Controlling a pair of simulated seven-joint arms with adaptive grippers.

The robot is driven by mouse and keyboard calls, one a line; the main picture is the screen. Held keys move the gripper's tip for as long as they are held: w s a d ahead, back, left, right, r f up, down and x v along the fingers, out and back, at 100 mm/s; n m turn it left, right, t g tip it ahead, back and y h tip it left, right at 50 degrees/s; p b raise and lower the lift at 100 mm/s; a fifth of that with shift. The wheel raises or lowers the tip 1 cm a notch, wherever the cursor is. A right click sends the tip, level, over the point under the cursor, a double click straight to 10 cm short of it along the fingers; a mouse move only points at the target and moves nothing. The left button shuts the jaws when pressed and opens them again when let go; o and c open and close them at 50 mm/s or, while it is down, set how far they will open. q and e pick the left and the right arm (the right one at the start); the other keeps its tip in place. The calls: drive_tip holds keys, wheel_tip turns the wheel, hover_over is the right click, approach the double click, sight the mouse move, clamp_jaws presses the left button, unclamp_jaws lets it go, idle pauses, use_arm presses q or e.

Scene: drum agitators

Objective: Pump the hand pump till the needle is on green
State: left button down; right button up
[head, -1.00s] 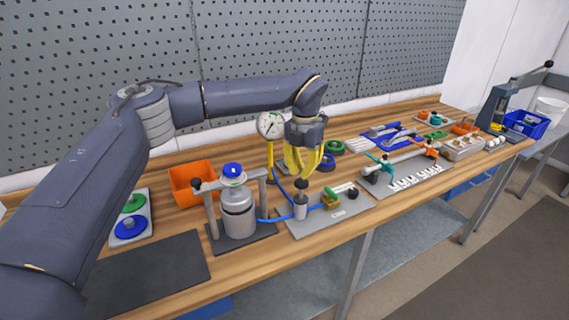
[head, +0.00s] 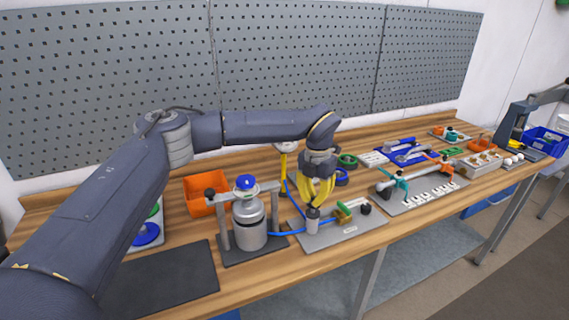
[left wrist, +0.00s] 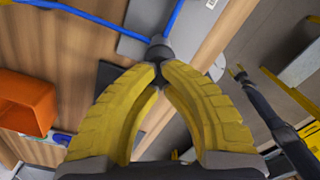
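The hand pump (head: 312,226) is a small grey upright cylinder with a dark knob (head: 312,211) on top, on a grey plate. My left gripper (head: 315,203) has its yellow fingertips together right at the knob, which sits low against the cylinder top. In the left wrist view the fingertips (left wrist: 160,68) come together at the knob (left wrist: 158,50), which shows just beyond them. The gauge (head: 289,147) on its yellow post is mostly hidden behind my left arm; its needle is not visible.
A metal canister (head: 249,222) with a blue knob stands left of the pump, joined to it by a blue hose (head: 288,233). An orange bin (head: 203,190) is behind it. A green valve block (head: 342,213) is right of the pump. A dark mat (head: 165,280) lies clear at front left.

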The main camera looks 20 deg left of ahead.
use_arm(q)
drive_tip(key=shift+f, duration=1)
drive_tip(key=shift+r, duration=3.75)
drive_tip(key=shift+f, duration=0.1)
drive_tip(key=shift+f, duration=3.65)
drive_tip(key=shift+r, duration=3.75)
drive_tip(key=shift+f, duration=0.15)
